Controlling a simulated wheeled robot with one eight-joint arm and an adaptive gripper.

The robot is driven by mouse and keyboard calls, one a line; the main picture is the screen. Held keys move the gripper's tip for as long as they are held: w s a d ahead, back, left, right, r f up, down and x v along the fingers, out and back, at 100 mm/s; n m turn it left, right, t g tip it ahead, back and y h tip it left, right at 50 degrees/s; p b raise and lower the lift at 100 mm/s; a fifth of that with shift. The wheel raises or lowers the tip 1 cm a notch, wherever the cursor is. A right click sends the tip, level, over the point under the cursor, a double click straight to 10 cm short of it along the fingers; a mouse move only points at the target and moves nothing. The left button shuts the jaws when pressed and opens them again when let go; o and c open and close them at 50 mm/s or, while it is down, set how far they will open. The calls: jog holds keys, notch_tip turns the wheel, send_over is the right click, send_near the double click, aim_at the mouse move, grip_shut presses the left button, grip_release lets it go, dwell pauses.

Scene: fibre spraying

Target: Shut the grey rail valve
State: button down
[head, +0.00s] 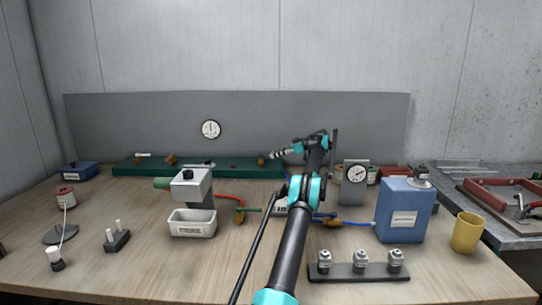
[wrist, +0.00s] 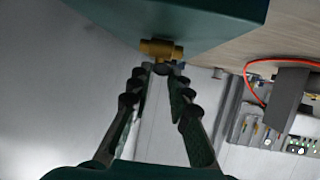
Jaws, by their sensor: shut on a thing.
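The dark green rail (head: 225,166) runs along the back of the table; part of it fills the top of the wrist view (wrist: 205,22). A brass valve body (wrist: 160,49) sits on its edge. My gripper (wrist: 162,70) is shut on the small grey handle of this valve, mostly hidden between the fingertips. In the head view the gripper (head: 270,155) reaches the right end of the rail, beside a brass valve (head: 261,160). Other valves sit further left on the rail, including one with a pale handle (head: 142,155) and another brass one (head: 170,159).
A grey dispenser (head: 191,184) stands over a white tray (head: 193,223) at centre left. A blue canister (head: 404,211), a yellow cup (head: 467,232) and a dark rack of fittings (head: 358,272) are at right. Red (head: 230,197) and blue hoses cross the table beside my arm.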

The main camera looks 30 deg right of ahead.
jog(key=shift+w, duration=0.1)
dwell(0.6)
jog(key=c, duration=1.4)
grip_release()
jog(key=shift+a, duration=0.25)
